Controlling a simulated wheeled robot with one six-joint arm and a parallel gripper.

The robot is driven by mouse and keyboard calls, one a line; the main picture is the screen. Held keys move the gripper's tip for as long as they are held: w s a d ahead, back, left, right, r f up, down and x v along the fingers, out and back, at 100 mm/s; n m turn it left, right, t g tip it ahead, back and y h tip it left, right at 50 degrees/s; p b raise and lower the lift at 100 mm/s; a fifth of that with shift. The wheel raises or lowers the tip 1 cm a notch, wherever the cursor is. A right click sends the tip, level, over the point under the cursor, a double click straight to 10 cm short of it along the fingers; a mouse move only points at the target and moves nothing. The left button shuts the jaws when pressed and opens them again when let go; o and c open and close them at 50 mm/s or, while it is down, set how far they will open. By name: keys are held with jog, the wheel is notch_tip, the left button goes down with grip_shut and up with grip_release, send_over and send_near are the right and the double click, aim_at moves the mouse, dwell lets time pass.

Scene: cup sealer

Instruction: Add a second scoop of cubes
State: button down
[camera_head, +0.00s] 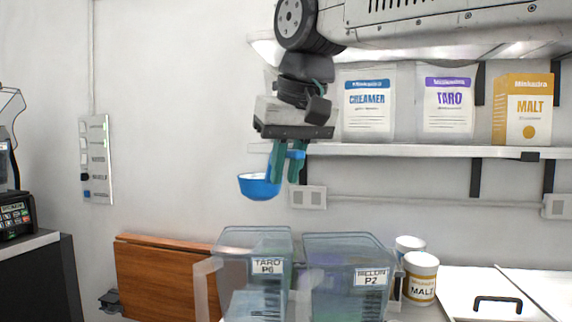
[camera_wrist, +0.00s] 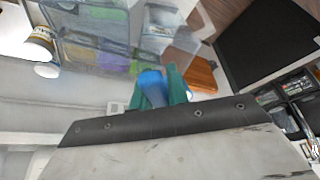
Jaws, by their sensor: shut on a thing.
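My gripper (camera_head: 287,162) is shut on the handle of a blue scoop (camera_head: 259,186) and holds it in the air, with its bowl to the left. The inside of the bowl is hidden, so I cannot tell what it holds. The wrist view shows my gripper's green fingers (camera_wrist: 160,90) around the blue handle. Below stand two clear bins, one labelled TARO P6 (camera_head: 253,240) and one labelled MELON P2 (camera_head: 345,245). The scoop is above and apart from them. Loose cubes cannot be made out clearly in either bin.
White MALT tubs (camera_head: 421,277) stand right of the bins. A shelf (camera_head: 430,150) holds CREAMER (camera_head: 368,105), TARO (camera_head: 446,103) and MALT (camera_head: 522,108) packs behind my arm. A brown wooden panel (camera_head: 165,280) is lower left. A dark machine (camera_head: 16,212) stands far left.

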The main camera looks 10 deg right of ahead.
aim_at(263, 188)
jog(key=shift+w+a+f, duration=0.25)
jog(key=shift+w+f, duration=0.2)
jog(key=shift+w, duration=0.25)
jog(key=shift+w+a+f, duration=0.2)
jog(key=shift+w+f, duration=0.25)
jog(key=shift+w, duration=0.2)
jog(key=shift+w+a+f, duration=0.25)
jog(key=shift+w+f, duration=0.2)
jog(key=shift+w, duration=0.25)
jog(key=shift+a, duration=0.1)
